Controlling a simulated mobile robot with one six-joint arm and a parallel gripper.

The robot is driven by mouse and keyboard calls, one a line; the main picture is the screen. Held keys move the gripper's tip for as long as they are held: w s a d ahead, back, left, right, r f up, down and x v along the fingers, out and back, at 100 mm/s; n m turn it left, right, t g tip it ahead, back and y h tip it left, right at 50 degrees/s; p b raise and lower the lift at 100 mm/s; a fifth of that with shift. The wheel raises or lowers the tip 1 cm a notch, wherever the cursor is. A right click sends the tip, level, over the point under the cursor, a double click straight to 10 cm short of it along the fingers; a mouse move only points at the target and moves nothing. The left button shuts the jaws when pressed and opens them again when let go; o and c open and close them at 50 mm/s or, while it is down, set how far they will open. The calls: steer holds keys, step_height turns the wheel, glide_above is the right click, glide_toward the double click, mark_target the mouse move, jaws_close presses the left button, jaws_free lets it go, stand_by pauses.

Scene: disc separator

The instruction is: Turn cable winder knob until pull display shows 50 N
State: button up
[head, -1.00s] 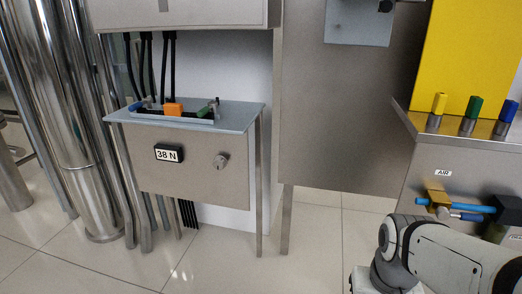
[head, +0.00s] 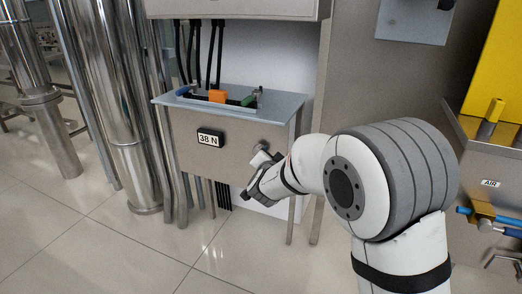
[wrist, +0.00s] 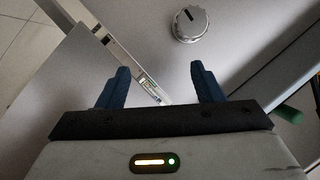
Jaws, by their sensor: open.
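The pull display (head: 209,138) on the front panel of the cable winder box reads 38 N. The round silver knob (wrist: 190,24) shows in the wrist view, ahead of and to the right of my fingertips, with a dark mark on its face. In the head view my gripper (head: 252,185) is in front of the panel, below and right of the display.
A grey shelf (head: 280,103) tops the box, carrying an orange block (head: 217,96) and a green block (head: 248,101). Black cables (head: 197,50) hang above it. Steel pipes (head: 120,100) stand at the left. A yellow panel (head: 495,55) is at the right. The floor in front is open.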

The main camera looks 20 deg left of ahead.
steer(key=s+a+f+m+t+h, duration=0.2)
steer(key=s+a+m+t+h, duration=0.15)
steer(key=a, duration=0.45)
steer(key=w+d+b, duration=0.1)
steer(key=w+b, duration=0.1)
steer(key=w, duration=0.6)
steer(key=shift+w, duration=0.15)
steer(key=shift+f+m+h, duration=0.1)
steer(key=shift+m+h, duration=0.15)
steer(key=shift+c, duration=0.3)
steer(key=c, duration=0.9)
steer(key=shift+p, duration=0.3)
